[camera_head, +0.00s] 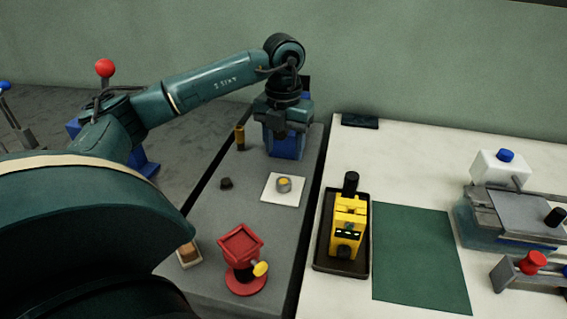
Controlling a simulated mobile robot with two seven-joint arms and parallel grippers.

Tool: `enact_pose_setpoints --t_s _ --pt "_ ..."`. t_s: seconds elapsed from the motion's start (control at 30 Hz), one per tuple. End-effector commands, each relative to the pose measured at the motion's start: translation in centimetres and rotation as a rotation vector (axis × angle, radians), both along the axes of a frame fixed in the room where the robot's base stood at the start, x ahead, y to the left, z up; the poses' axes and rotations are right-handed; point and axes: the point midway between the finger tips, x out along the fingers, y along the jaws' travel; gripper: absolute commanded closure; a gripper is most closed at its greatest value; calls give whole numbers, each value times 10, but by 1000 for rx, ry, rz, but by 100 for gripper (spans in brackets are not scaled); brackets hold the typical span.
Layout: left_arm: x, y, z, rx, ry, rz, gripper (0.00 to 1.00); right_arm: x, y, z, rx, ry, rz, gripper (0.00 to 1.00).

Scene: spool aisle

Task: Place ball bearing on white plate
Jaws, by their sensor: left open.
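A small grey round piece with a yellow centre, which looks like the ball bearing (284,185), rests on a flat square white plate (271,197) on the grey bench. My left gripper (281,134) points down behind the plate, in front of a blue block-like thing (286,149). It is open, stands apart from the bearing, and nothing shows between its fingers. The gripper partly hides the blue thing, so I cannot tell whether they touch. My right gripper does not show.
A small dark piece (226,184) lies left of the plate. A red stand (243,258) with a yellow knob is in front. Right, the white table holds a yellow device (347,226) in a dark tray, a green mat (420,258) and a clamp-like fixture (515,215).

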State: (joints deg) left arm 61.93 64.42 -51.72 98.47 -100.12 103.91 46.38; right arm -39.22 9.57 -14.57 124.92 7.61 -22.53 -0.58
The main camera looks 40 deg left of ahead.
Motion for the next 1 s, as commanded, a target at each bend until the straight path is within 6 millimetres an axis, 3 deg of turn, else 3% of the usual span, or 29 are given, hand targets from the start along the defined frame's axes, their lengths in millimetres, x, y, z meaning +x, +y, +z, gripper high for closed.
enact_pose_setpoints --t_s 0.1,0.3,1.0 --pt "1 -1 20 -2 -3 0 47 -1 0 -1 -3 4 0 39" --pt "0 0 32 0 0 1 47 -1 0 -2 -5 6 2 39" --pt "0 0 32 0 1 0 47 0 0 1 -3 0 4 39"
